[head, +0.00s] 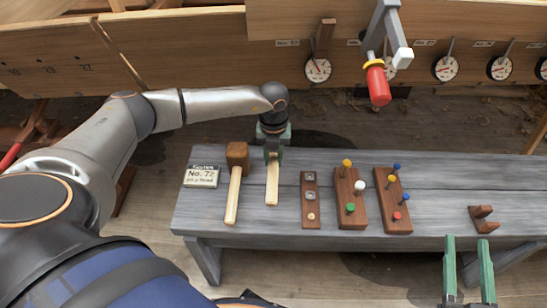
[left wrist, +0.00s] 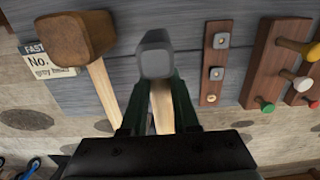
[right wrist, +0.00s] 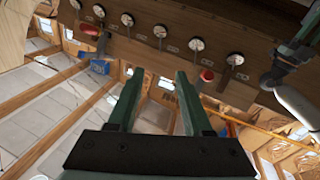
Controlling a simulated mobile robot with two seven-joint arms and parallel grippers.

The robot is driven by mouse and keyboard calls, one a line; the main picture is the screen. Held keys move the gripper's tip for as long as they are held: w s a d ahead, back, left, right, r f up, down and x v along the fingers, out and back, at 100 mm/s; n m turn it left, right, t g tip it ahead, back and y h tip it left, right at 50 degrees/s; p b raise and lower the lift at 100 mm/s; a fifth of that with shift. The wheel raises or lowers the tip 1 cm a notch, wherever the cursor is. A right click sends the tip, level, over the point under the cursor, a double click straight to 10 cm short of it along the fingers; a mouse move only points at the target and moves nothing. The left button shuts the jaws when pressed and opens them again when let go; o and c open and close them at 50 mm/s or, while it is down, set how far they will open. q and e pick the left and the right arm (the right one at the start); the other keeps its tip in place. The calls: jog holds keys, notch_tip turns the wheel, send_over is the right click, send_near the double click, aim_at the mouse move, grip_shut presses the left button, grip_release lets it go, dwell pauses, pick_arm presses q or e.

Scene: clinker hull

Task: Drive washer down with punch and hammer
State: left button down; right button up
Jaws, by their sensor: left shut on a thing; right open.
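My left gripper (head: 273,152) is shut on the handle of a hammer with a pale wooden handle (head: 272,190). Its grey head (left wrist: 154,60) shows in the left wrist view, between the fingers. I cannot tell whether the hammer touches the bench. A narrow dark wood block (head: 310,206) right of it carries two square metal washers (head: 310,178) and a round light spot (head: 311,217). Two peg blocks hold coloured-knob tools (head: 347,163); I cannot tell which is the punch. My right gripper (head: 467,243) is open and empty at the bench's front right.
A wooden mallet (head: 237,155) lies left of the hammer, beside a sign (head: 202,176). A small wooden rest (head: 484,219) stands on the right of the grey bench (head: 440,196). A red-handled clamp (head: 378,84) hangs from the hull planking behind. The bench between peg blocks and rest is clear.

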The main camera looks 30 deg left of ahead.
pick_arm(q)
jog(key=shift+r+p, duration=0.35)
jog(key=shift+r, duration=0.2)
jog(key=shift+r+p, duration=0.4)
jog(key=c, duration=1.3)
grip_release()
grip_shut()
pick_arm(e)
notch_tip(320, 180, down, 9)
jog(key=s+m+g+h, duration=0.1)
jog(key=g, duration=0.3)
jog(key=shift+s+m+h, duration=0.25)
jog(key=shift+m+h, duration=0.05)
jog(key=shift+d+r, duration=0.1)
